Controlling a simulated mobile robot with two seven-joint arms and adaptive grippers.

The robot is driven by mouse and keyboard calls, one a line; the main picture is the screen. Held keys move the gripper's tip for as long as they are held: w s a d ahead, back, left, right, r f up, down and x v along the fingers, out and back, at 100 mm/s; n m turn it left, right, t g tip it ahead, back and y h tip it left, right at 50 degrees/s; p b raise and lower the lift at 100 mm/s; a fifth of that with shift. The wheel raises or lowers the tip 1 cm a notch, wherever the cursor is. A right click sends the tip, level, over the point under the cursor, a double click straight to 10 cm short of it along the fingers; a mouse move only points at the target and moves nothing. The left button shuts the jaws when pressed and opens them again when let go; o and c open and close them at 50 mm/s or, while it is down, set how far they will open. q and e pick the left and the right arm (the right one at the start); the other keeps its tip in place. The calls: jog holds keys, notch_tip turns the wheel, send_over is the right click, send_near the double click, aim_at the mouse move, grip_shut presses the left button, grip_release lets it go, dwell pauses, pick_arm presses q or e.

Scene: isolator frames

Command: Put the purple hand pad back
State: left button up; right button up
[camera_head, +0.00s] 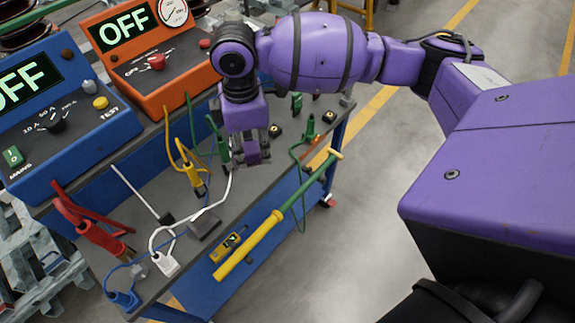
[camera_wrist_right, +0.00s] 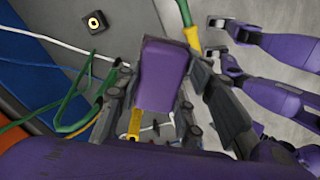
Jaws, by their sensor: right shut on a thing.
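My right gripper (camera_head: 250,148) reaches down over the workbench (camera_head: 240,190) from above. Its fingers are shut on the purple hand pad (camera_head: 254,157). In the right wrist view the purple hand pad (camera_wrist_right: 163,75) is a block with rounded edges, held between the two grey jointed fingers of my right gripper (camera_wrist_right: 160,95). In the head view the fingers and arm hide part of the pad, and I cannot tell whether it touches anything below. My left gripper is not in view.
A blue test box (camera_head: 58,110) and an orange one (camera_head: 150,60), both reading OFF, stand at the back. Clamps and cables in red (camera_head: 105,238), yellow (camera_head: 193,178), green and white lie around. A yellow-green rod (camera_head: 250,243) lies along the front edge.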

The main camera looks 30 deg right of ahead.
aim_at(245, 146)
jog(key=w+f+n, duration=0.1)
jog(key=n, duration=0.1)
jog(key=f+n, duration=0.1)
jog(key=n, duration=0.1)
jog(key=w+f+n+b, duration=0.1)
jog(key=f+n, duration=0.1)
jog(key=shift+w+a+n, duration=0.3)
notch_tip(245, 146, down, 10)
jog(key=shift+r, duration=0.15)
jog(key=o, duration=1)
notch_tip(245, 146, up, 12)
